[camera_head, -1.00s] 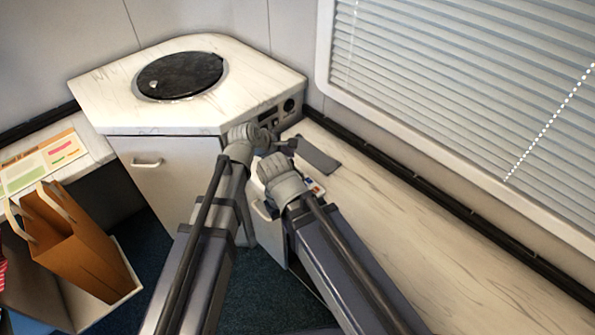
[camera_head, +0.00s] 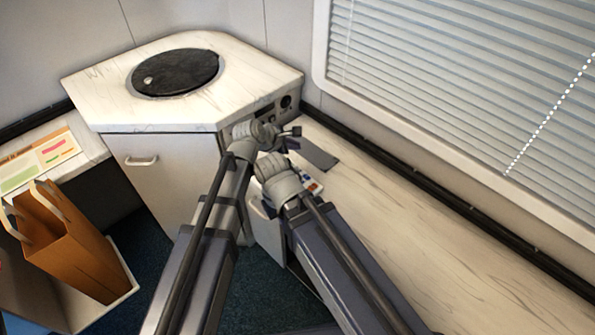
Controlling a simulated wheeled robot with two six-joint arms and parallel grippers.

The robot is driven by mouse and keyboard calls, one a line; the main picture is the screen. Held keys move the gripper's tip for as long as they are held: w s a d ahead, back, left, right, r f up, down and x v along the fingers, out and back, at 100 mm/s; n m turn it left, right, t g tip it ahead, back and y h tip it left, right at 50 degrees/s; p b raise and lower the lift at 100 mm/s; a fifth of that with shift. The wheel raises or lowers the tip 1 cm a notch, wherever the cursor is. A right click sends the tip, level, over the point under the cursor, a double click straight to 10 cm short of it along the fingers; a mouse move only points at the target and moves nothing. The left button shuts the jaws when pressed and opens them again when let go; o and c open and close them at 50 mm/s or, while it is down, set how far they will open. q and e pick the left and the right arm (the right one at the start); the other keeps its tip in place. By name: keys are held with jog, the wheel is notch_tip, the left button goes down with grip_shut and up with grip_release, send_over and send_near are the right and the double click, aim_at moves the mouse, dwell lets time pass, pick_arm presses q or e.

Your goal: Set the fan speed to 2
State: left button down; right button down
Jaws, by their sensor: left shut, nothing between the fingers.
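A dark control panel with round knobs (camera_head: 286,102) is set in the right side face of the corner cabinet (camera_head: 160,184), under its marble top. No speed marks on it can be read. My left gripper (camera_head: 293,132) is shut and empty, just in front of the panel's lower part and pointing right. I cannot tell whether it touches a knob. My left wrist hides part of the panel. My right arm comes up beside the left one, and its gripper is hidden behind its wrist.
A round black lid (camera_head: 177,73) lies in the cabinet top. A grey flat item (camera_head: 316,155) and a small card (camera_head: 313,186) lie on the long counter (camera_head: 440,235) at the right. A brown paper bag (camera_head: 70,245) stands at lower left. Blinds (camera_head: 470,90) cover the window.

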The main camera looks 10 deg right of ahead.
aim_at(294, 171)
pick_arm(q)
notch_tip(294, 171, down, 7)
jog(key=b, duration=0.6)
jog(key=shift+f+b, duration=0.2)
jog(key=shift+b, duration=0.1)
dwell(1.4)
jog(key=shift+f+b, duration=0.4)
jog(key=shift+f+b, duration=0.35)
dwell(0.5)
dwell(0.4)
jog(key=shift+r+p, duration=0.8)
jog(key=shift+r, duration=0.1)
notch_tip(294, 171, up, 5)
jog(key=p, duration=0.5)
